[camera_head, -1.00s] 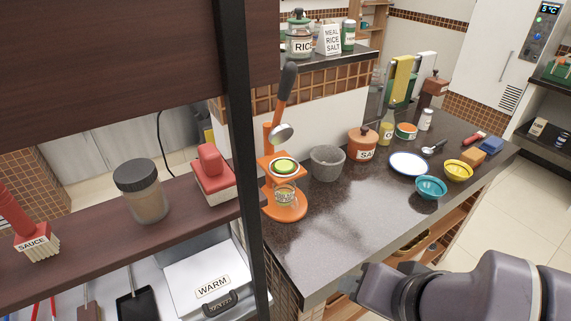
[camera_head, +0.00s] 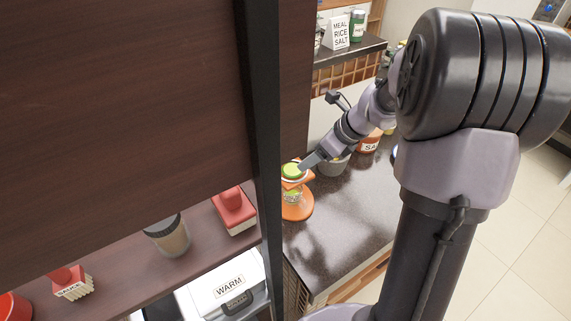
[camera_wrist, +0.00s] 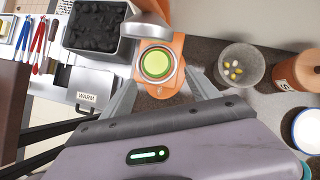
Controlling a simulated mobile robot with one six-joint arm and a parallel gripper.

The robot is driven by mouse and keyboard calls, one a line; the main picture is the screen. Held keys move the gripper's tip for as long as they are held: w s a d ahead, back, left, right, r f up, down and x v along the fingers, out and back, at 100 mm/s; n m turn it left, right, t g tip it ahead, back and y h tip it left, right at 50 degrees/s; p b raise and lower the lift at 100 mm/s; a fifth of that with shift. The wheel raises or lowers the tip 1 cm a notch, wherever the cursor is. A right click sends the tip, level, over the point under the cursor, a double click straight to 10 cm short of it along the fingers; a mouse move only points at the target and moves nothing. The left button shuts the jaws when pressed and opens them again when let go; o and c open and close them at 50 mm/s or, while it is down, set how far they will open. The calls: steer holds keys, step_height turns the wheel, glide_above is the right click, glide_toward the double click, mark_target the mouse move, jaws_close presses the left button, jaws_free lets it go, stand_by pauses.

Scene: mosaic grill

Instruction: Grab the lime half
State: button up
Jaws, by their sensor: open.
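The lime half (camera_head: 291,169) sits cut side up in the holder of the orange juicer (camera_head: 298,208). In the wrist view, the lime half (camera_wrist: 156,64) shows as a green disc with a yellowish-green ring, on the juicer's orange plate (camera_wrist: 172,84). My gripper (camera_wrist: 160,80) is open and empty, its fingers spread to either side just short of the lime. In the head view, my gripper (camera_head: 307,162) is close beside the lime at its right. Contact cannot be told.
A grey mortar (camera_wrist: 240,68) with small yellow and white pieces and an orange-brown pot (camera_wrist: 297,72) stand right of the juicer. A metal juicer part (camera_wrist: 148,28) overhangs close to the lime. A dark post (camera_head: 262,130) and shelf stand at left. The front counter (camera_head: 345,235) is clear.

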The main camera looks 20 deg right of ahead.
mark_target(293, 169)
steer(key=shift+x, duration=1.1)
steer(key=b+x, duration=0.1)
steer(key=x, duration=0.2)
steer(key=a+b+x, duration=0.1)
steer(key=x, duration=0.2)
steer(key=shift+s+r, duration=0.1)
steer(key=shift+r, duration=0.05)
steer(key=c, duration=1.3)
